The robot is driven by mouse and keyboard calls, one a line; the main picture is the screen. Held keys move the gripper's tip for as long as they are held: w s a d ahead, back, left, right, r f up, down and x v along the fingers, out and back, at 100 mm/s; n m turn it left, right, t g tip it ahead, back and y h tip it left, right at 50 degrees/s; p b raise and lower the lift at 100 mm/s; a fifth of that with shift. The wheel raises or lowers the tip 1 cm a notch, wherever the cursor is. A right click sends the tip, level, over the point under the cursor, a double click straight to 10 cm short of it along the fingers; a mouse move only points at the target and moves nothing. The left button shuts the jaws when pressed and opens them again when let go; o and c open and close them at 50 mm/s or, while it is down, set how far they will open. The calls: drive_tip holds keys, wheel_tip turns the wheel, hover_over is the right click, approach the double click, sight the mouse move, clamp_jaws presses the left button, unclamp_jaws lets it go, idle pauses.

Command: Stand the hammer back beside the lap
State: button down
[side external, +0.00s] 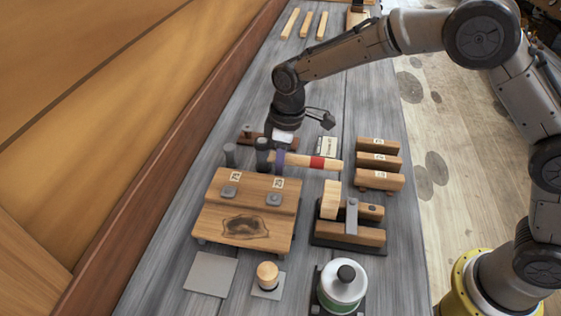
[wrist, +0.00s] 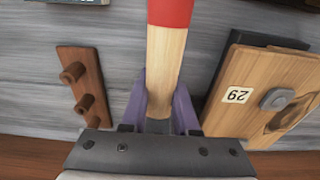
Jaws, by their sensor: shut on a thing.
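The hammer has a pale wooden handle with a red band (side external: 318,162) and lies about level, handle pointing right in the side view. Its handle also shows in the wrist view (wrist: 165,60), running up from my gripper. My gripper (side external: 280,158) has purple fingers, shut around the handle (wrist: 160,112). A dark cylinder (side external: 262,152) at the handle's left end looks like the head; the wrist view hides this end. The lap is two overlapping wooden planks (side external: 245,222) just in front of my gripper, with numbered tags and grey clamp-like pieces. It shows at right in the wrist view (wrist: 250,75).
Another dark cylinder (side external: 230,155) stands left of the hammer. A brown peg rack (side external: 250,132) is behind. Several wooden blocks (side external: 378,162), a black-based wooden fixture (side external: 350,222) and a white-and-green can (side external: 342,288) stand to the right. A grey square plate (side external: 210,272) lies in front.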

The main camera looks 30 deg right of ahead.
drive_tip(key=shift+f, duration=0.2)
drive_tip(key=c, duration=0.6)
unclamp_jaws()
drive_tip(key=shift+f, duration=0.2)
drive_tip(key=shift+r, duration=4.1)
